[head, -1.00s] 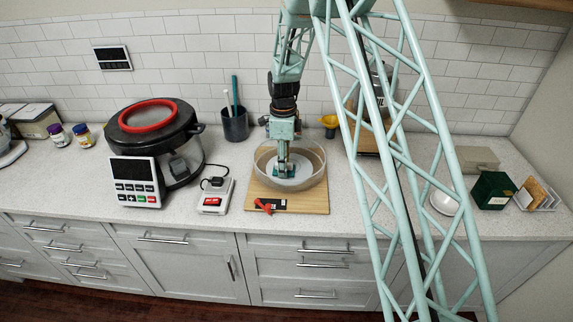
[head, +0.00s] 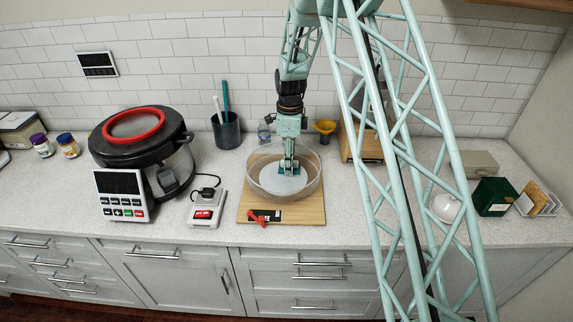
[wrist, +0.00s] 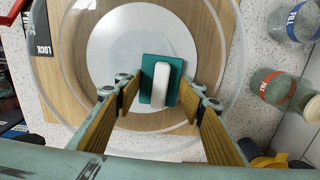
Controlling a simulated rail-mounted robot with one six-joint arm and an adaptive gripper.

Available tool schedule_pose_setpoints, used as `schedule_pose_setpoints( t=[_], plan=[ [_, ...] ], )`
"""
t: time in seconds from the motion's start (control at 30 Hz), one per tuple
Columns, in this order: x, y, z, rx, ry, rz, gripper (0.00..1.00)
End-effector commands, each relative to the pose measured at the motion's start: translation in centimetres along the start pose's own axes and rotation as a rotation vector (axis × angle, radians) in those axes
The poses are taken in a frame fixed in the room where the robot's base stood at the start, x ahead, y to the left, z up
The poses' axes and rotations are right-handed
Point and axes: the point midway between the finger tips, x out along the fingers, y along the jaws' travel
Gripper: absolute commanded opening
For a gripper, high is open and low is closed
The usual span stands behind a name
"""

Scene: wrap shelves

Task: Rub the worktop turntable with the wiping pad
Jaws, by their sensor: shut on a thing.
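The turntable, a pale round disc (head: 281,187), sits inside a clear round rim (head: 247,184) on a wooden board (head: 310,216). The wiping pad is a green rectangle (wrist: 149,78) with a white handle (wrist: 160,87). My gripper (head: 289,166) points down inside the rim, with its fingers on either side of the handle, shut on it. The pad lies over the right part of the disc in the head view and appears to be on its surface. In the wrist view the fingers (wrist: 163,98) flank the pad, and the disc (wrist: 115,40) shows beyond it.
A red lever (head: 257,216) and a black label are at the board's front. A white scale-like device (head: 203,212) and a large lidded pot (head: 155,150) stand left. My lattice arm hides some worktop to the right.

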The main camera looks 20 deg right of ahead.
Motion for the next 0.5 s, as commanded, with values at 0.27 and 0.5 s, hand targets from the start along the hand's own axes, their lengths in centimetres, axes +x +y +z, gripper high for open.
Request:
schedule_pose_setpoints(
  t=[0.27, 0.5],
  plan=[
    [-3.8, 0.0, 0.1, 0.0, 0.0, -0.001, 0.25],
    [-5.9, 0.0, 0.1, 0.001, -0.001, -0.002, 0.25]
  ],
)
